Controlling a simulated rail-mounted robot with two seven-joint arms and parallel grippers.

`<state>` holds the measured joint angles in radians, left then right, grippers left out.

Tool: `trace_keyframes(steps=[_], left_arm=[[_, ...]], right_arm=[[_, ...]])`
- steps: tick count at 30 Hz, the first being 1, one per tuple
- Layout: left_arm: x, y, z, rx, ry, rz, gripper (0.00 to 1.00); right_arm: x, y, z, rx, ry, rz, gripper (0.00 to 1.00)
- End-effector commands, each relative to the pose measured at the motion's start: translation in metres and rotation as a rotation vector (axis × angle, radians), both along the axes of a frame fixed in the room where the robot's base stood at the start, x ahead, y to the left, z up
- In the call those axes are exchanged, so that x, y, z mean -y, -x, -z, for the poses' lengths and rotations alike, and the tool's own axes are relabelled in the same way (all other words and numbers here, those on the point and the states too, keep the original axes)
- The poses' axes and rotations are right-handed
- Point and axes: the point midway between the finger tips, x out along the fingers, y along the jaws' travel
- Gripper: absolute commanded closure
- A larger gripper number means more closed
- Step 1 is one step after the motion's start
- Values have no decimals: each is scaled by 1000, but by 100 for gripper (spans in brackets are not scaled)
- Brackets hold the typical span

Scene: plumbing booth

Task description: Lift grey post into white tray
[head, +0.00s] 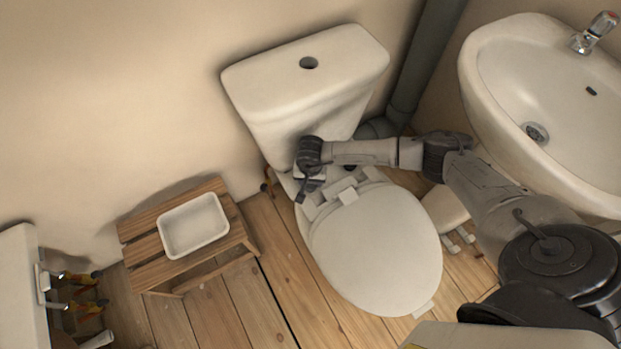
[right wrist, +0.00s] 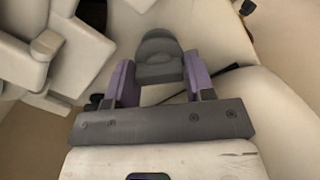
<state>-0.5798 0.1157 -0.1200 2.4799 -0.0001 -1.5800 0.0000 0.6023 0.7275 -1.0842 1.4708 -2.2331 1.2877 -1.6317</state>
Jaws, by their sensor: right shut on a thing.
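The grey post (right wrist: 159,58) is between the two purple fingers of my right gripper (right wrist: 160,82) in the right wrist view, and the gripper is shut on it. In the head view my right gripper (head: 304,190) is at the hinge end of the toilet seat, in front of the cistern. The post cannot be told clearly from the gripper there. The white tray (head: 193,225) is shallow and empty, and sits on a wooden slatted stool to the left of the gripper. My left gripper is not in view.
The wooden stool (head: 138,229) stands against the wall. The toilet cistern (head: 306,85) and closed lid (head: 375,248) are close to my right arm. A washbasin (head: 540,110) is at the right. Bare floorboards (head: 230,305) lie between stool and toilet.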

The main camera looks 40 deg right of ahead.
Motion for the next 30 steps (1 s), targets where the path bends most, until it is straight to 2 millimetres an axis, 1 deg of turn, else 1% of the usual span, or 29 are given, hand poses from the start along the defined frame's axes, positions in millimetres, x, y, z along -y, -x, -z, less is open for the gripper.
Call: trace_keyframes(steps=[10,21,22,30], left_arm=[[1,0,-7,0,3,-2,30],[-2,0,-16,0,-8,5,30],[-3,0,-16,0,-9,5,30],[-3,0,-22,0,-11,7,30]], right_arm=[[0,0,-9,1,-1,0,74],[0,0,-20,1,-1,0,74],[0,0,-21,1,-1,0,79],[0,0,-29,1,-1,0,79]])
